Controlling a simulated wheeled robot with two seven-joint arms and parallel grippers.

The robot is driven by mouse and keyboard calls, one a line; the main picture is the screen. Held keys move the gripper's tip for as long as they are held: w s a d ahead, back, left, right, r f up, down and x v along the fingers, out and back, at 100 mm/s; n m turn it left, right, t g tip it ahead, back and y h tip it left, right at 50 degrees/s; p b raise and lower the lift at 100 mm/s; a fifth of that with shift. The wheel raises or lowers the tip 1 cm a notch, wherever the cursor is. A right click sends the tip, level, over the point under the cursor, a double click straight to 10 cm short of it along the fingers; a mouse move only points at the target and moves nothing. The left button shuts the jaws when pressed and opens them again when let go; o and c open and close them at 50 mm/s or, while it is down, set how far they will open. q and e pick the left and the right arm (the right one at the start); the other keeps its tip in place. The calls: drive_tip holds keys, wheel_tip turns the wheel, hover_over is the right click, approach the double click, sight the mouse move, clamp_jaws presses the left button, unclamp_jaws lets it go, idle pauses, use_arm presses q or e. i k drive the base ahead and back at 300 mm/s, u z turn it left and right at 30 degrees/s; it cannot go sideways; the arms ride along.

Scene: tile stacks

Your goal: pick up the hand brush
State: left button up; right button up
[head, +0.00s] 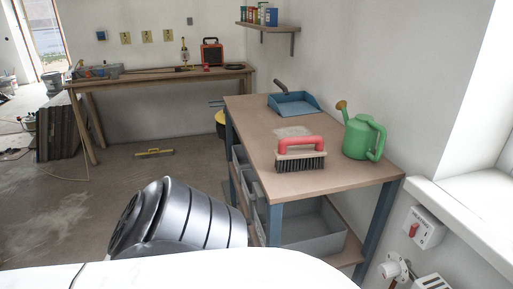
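The hand brush (300,155) lies bristles down on the near half of the wooden workbench top (262,180). It has a red arched handle, a pale block and dark bristles. A black and silver ribbed part, apparently a link of my own arm, shows at the lower left, apart from the brush. Neither of my grippers shows in the head view.
A green watering can (360,138) stands just right of the brush. A blue dustpan (294,104) lies behind it. A grey bin (310,228) sits on the lower shelf. The bench top is bare left of the brush. A white wall closes the right side.

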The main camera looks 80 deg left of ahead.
sight(300, 158)
drive_tip(key=u, duration=2.2)
